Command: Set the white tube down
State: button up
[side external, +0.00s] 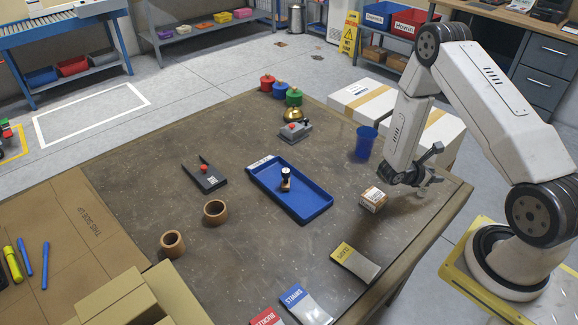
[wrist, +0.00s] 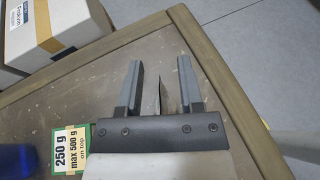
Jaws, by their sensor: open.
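My gripper (side external: 424,174) is over the right part of the brown table, low near its right edge. In the wrist view its two grey fingers (wrist: 160,85) stand apart. A thin dark pointed sliver (wrist: 160,97) shows between them; I cannot tell what it is. In the side view a small pale shape (side external: 422,192) shows just under the fingers. It may be the white tube, but it is too small to tell, and I cannot tell whether it touches the table or the fingers.
A blue tray (side external: 262,180) holds a small upright black-and-white object (side external: 286,179). A yellow-ended card (side external: 355,263) lies in front. White cartons (side external: 360,98) stand beyond the table.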

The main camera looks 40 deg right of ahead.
jog(key=v, duration=1.2)
dwell(0.6)
jog(key=a+r+m+t+y, duration=0.3)
jog(key=a+r+m+y, duration=0.3)
jog(key=a, duration=0.3)
jog(key=a+r+m+t+y, duration=0.4)
jog(key=a+r+m+y, duration=0.2)
jog(key=a, duration=0.4)
jog(key=shift+a+r+m+y, duration=0.3)
jog(key=shift+r+m, duration=0.2)
jog(key=shift+m, duration=0.4)
